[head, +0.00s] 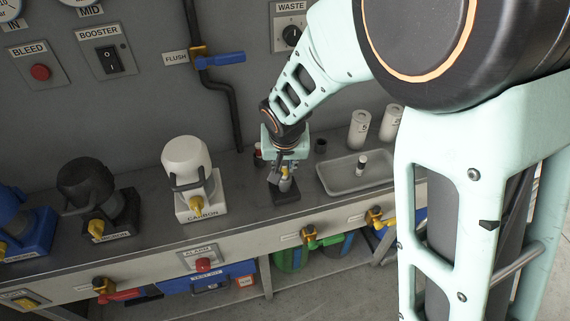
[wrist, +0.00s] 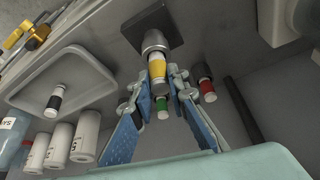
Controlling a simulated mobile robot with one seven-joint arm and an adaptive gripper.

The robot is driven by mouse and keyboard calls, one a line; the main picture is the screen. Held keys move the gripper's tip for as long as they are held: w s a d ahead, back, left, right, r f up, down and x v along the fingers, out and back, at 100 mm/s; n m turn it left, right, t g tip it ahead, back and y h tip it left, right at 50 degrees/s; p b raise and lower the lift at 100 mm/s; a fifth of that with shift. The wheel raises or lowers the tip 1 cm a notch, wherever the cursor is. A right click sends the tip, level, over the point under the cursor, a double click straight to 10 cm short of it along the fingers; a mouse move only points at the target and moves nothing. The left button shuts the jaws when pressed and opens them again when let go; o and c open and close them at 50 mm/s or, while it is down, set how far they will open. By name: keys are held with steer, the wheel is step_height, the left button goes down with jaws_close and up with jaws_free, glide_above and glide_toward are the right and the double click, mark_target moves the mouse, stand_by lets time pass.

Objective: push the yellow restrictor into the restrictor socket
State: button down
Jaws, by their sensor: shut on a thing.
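The yellow restrictor (wrist: 157,69), a small cylinder with a yellow band and pale ends, is between my fingertips in the wrist view. My gripper (wrist: 158,80) is shut on it. The restrictor socket (wrist: 153,42) is a round metal fitting on a dark square base. The restrictor's far end is in line with the socket and appears to meet its mouth; I cannot tell how deep it sits. In the head view my gripper (head: 284,172) points down over the dark socket base (head: 286,192), hiding most of the restrictor.
A grey tray (head: 335,183) with a dark-banded restrictor (head: 361,162) lies to the right. Green (wrist: 162,108) and red (wrist: 207,90) restrictors stand close behind my fingers. White cylinders (head: 358,129) stand near the wall. The white carbon unit (head: 187,170) is at left.

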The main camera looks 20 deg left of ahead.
steer(key=shift+f, duration=0.1)
steer(key=c, duration=1.9)
jaws_free()
steer(key=shift+r, duration=0.4)
steer(key=v, duration=1.1)
steer(key=shift+s+d+r+p, duration=0.1)
steer(key=shift+s+r+p, duration=0.1)
steer(key=shift+s+p, duration=0.15)
